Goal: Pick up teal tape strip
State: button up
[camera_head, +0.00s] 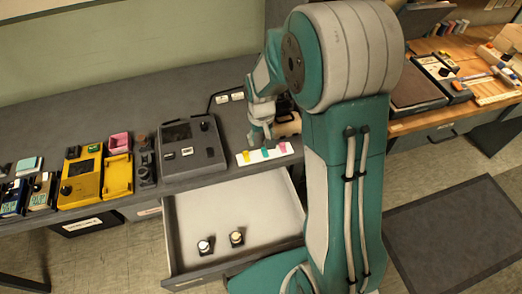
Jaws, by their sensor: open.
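The teal tape strip (265,153) lies on a white card (254,156) near the front edge of the grey bench. A yellow strip (245,156) is to its left and a pink strip (283,147) to its right. My gripper (267,137) points down just behind and above the card, close to the teal strip. It is open, and nothing shows between its fingers. The fingertips are small here, and I cannot tell whether they touch the card.
A grey device (190,149) stands left of the card, with yellow devices (82,178) farther left. An open drawer (190,222) below holds two small knob-like items (237,238). A wooden bench (455,55) stands at right. The grey bench's back left is clear.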

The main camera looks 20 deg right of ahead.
aim_at(262, 148)
jog(key=shift+d+f, duration=0.3)
jog(key=shift+f, duration=0.05)
jog(key=f, duration=0.1)
jog(key=d+f, duration=0.1)
jog(key=f, duration=0.2)
jog(key=shift+w+d+f, duration=0.2)
jog(key=shift+w, duration=0.2)
jog(key=shift+a+f, duration=0.2)
jog(key=shift+a, duration=0.45)
jog(key=shift+c, duration=1.2)
jog(key=shift+d, duration=0.45)
jog(key=c, duration=0.5)
